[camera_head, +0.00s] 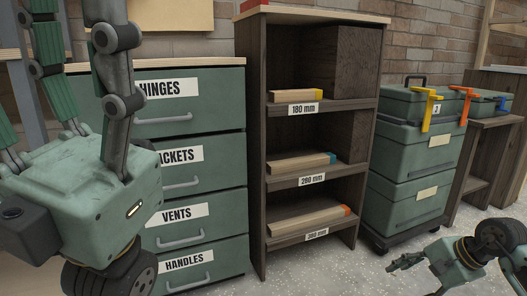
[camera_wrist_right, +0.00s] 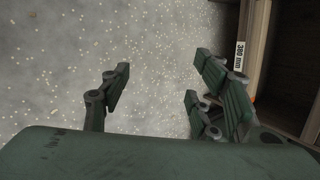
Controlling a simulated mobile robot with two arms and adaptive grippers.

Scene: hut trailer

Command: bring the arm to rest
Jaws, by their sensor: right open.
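My left gripper (camera_head: 78,45) is large and close at the left of the head view. Its fingers point up and stand apart with nothing between them; its palm hides part of the drawer cabinet. My right gripper (camera_head: 412,263) is low at the right of the head view, above the speckled floor and in front of the wheeled toolbox stack. In the right wrist view, the right gripper (camera_wrist_right: 165,85) has its fingers spread wide and empty over bare floor.
A green drawer cabinet (camera_head: 212,139) stands at the left. A dark wooden shelf (camera_head: 254,160) with labelled compartments holds colour-ended wood pieces. Green stacked toolboxes (camera_head: 402,160) with orange and yellow clamps stand at the right, beside a wooden bench (camera_head: 488,122). The floor (camera_head: 340,276) in front is clear.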

